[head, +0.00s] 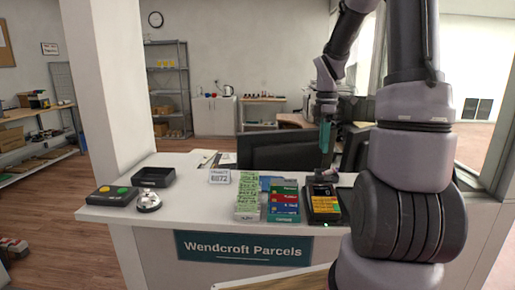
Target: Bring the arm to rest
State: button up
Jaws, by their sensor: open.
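My arm fills the right side of the head view and bends over the white counter (208,204). My gripper (324,168) points down over the counter, just behind the dark card terminal (323,205) with its yellow and red keys. It is small in view, with a teal part above the fingertips. I see nothing held between its fingers. Whether the fingertips touch the terminal or are just above it, I cannot tell.
On the counter are a black box with green and yellow buttons (113,194), a bell (148,201), a black tray (153,182), a number sign (219,176), a green-and-white slip stack (248,202) and a coloured card rack (284,205). A white pillar (118,80) stands left.

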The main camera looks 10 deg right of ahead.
jog(key=s+a+r+m+t+y, duration=0.1)
jog(key=s+a+r+m+t, duration=0.3)
jog(key=s+a+r+m, duration=0.2)
jog(key=s+a+r+m+t, duration=0.3)
jog(key=s+a+r+m, duration=0.4)
jog(key=s+r+m, duration=0.3)
jog(key=s+m, duration=0.1)
jog(key=m, duration=0.2)
jog(key=shift+r+t+y, duration=0.15)
jog(key=shift+t+y, duration=0.25)
